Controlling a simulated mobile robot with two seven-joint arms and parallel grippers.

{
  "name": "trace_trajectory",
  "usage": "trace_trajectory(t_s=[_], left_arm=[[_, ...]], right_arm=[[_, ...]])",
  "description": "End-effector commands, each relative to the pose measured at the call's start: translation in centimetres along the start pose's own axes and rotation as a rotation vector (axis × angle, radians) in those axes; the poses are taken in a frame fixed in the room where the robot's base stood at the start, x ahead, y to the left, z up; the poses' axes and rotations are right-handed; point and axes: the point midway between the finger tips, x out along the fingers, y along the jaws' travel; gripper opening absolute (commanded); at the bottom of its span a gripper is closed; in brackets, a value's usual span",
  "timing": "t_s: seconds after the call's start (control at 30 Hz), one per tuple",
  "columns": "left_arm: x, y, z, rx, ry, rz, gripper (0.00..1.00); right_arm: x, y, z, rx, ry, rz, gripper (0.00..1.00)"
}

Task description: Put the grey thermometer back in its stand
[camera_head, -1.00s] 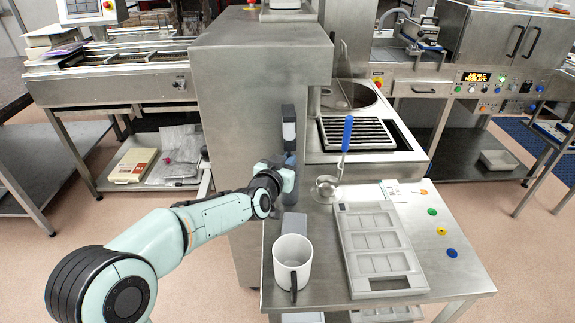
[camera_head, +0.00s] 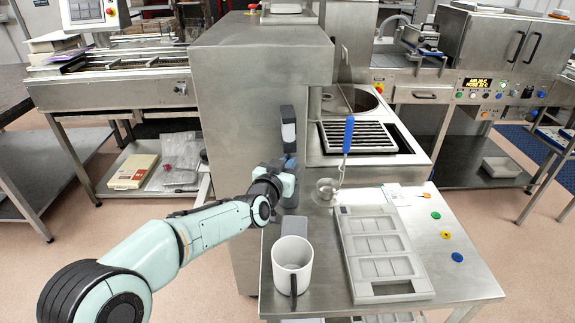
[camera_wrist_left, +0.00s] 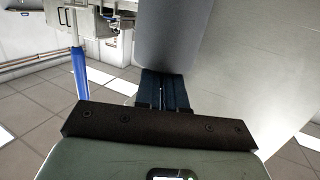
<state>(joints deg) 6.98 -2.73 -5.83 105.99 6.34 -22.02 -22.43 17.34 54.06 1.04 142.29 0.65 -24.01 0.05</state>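My left gripper (camera_head: 290,170) is over the back left of the steel table, close to the side of a tall steel cabinet. A narrow upright grey thing with a pale face, seemingly the thermometer (camera_head: 288,130), rises from its fingers. In the left wrist view the dark fingers (camera_wrist_left: 163,90) are close together at the lower end of this smooth grey body (camera_wrist_left: 168,35). They look shut on it. A grey block (camera_head: 294,225), possibly the stand, is on the table behind the mug, below the gripper. My right gripper is out of view.
A white mug (camera_head: 292,265) with a dark handle stands at the front left. A grey mould tray (camera_head: 345,250) lies to its right. A blue-handled tool (camera_head: 348,135) stands upright in a small metal pot (camera_head: 326,189). Coloured discs lie at the right. The steel cabinet (camera_head: 240,120) blocks the left rear.

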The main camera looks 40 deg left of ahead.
Motion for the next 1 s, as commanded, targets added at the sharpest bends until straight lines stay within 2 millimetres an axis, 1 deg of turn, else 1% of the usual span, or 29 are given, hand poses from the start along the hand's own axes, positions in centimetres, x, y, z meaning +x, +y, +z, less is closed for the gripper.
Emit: trace_trajectory(t_s=[0.03, 0.1, 0.13, 0.17, 0.27, 0.37, 0.47, 0.7, 0.8, 0.9, 1.0], left_arm=[[0.2, -0.1, 5.7, 0.002, -0.138, 0.008, 0.32], [0.2, -0.1, 5.7, 0.002, -0.139, 0.008, 0.34], [0.2, -0.1, 5.7, 0.002, -0.139, 0.008, 0.35], [0.2, -0.1, 5.7, 0.002, -0.139, 0.008, 0.39], [-0.3, -0.1, 5.5, 0.001, -0.134, 0.008, 0.39], [-1.5, -0.1, 5.0, 0.001, -0.123, 0.007, 0.39], [-3.4, -0.1, 4.3, 0.001, -0.106, 0.004, 0.39], [-9.0, 0.0, 2.1, 0.002, -0.051, -0.002, 0.39], [-11.0, 0.1, 1.2, 0.004, -0.028, -0.003, 0.39], [-12.5, 0.2, 0.6, 0.004, -0.013, -0.003, 0.39], [-13.5, 0.3, 0.1, 0.004, -0.002, -0.003, 0.39]], right_arm=[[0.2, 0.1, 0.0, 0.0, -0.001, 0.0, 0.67], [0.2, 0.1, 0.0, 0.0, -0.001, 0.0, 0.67], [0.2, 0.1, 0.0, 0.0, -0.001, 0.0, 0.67], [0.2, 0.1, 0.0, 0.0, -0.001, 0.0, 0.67], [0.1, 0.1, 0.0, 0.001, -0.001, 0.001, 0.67], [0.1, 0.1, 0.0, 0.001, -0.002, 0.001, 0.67], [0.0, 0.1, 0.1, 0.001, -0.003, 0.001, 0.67], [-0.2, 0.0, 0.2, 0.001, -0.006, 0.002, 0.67], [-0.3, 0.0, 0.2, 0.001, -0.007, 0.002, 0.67], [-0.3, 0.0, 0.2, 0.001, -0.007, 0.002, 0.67], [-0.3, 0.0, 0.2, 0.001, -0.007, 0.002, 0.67]])
